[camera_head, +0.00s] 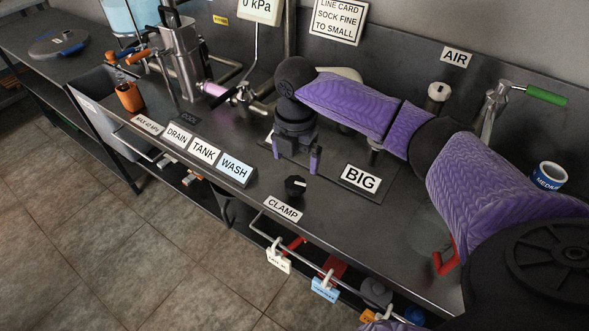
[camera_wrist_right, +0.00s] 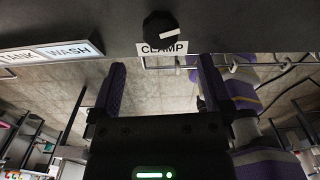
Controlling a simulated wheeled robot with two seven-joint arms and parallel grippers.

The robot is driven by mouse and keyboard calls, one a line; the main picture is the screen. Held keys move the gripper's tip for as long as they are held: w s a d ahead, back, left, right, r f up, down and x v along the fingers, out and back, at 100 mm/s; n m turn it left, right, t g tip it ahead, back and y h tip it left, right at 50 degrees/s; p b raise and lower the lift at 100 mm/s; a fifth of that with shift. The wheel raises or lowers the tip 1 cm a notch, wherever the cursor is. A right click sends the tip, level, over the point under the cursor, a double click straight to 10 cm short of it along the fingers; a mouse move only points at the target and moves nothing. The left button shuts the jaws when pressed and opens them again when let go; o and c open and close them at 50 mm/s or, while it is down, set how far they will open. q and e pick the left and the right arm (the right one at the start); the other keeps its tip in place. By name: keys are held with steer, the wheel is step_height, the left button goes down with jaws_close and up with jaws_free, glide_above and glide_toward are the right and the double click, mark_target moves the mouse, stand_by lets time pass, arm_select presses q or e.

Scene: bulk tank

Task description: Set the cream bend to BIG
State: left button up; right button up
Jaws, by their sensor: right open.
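A cream curved piece (camera_head: 350,74), likely the cream bend, shows only in part behind my right forearm in the head view; the arm hides the rest. The BIG label (camera_head: 360,177) lies on a dark plate on the bench. My right gripper (camera_head: 295,158) points down over the bench, left of the BIG label, with its purple fingers apart and nothing seen between them. In the wrist view the right gripper (camera_wrist_right: 164,75) is also open and empty. My left gripper is not in view.
A black knob (camera_head: 295,186) with a CLAMP label (camera_head: 283,208) stands near the bench's front edge. DRAIN, TANK and WASH labels (camera_head: 204,151) are to its left. Behind are steel pipework (camera_head: 183,50) and a green-handled valve (camera_head: 540,95). A blue tape roll (camera_head: 548,176) sits at right.

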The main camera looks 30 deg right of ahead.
mark_target(296, 182)
step_height(296, 182, down, 6)
steer(key=shift+f+b, duration=0.25)
steer(key=shift+b, duration=0.9)
steer(key=shift+f, duration=0.45)
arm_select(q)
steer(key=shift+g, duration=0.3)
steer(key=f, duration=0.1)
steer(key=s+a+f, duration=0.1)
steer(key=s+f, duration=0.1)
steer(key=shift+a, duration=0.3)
arm_select(e)
steer(key=shift+c, duration=0.4)
steer(key=c, duration=1.2)
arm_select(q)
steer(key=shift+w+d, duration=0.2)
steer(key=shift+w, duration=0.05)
arm_select(e)
jaws_close()
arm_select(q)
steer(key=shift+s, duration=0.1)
